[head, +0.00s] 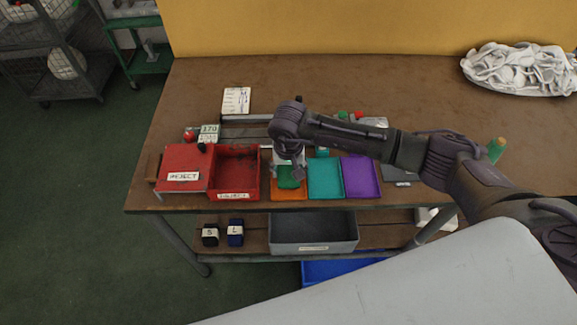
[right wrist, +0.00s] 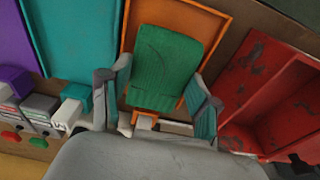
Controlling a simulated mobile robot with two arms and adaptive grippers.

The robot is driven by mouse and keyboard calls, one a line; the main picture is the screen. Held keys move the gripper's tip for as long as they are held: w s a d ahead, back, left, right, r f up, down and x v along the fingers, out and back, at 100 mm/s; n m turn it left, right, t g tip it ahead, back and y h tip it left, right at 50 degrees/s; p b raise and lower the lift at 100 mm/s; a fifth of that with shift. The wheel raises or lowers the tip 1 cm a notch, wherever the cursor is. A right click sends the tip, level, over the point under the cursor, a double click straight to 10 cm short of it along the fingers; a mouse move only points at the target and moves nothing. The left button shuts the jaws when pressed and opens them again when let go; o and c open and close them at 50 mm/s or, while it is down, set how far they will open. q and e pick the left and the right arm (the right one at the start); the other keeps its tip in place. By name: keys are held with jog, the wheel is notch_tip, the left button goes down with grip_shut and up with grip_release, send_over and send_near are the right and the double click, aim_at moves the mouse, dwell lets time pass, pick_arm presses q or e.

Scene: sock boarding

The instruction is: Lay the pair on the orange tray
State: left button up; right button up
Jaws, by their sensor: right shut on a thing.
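The orange tray (head: 279,194) sits near the front of the table, between a red bin and a teal tray. In the right wrist view the orange tray (right wrist: 224,24) frames a folded, ribbed green sock pair (right wrist: 166,62). My right gripper (head: 292,170) points down over this tray, its fingers on either side of the green pair (head: 287,184) and shut on it. The pair is over or in the tray; I cannot tell whether it touches the floor. My left gripper is not in view.
To the right are a teal tray (head: 325,190) and a purple tray (head: 361,188). To the left are an open red bin (head: 258,180) and a red reject box (head: 186,160). A white sock heap (head: 520,70) lies back right. A grey bin (head: 313,237) stands on the lower shelf.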

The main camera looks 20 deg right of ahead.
aim_at(288, 176)
jog(key=shift+f, duration=0.1)
jog(key=shift+f, duration=0.1)
jog(key=o, duration=1.2)
jog(key=shift+c, duration=0.2)
jog(key=shift+r, duration=0.5)
notch_tip(288, 176, up, 11)
jog(key=s+b, duration=0.1)
jog(key=b, duration=0.2)
jog(key=shift+s+a+r, duration=0.15)
jog(key=shift+s+a, duration=0.05)
jog(key=shift+a, duration=0.05)
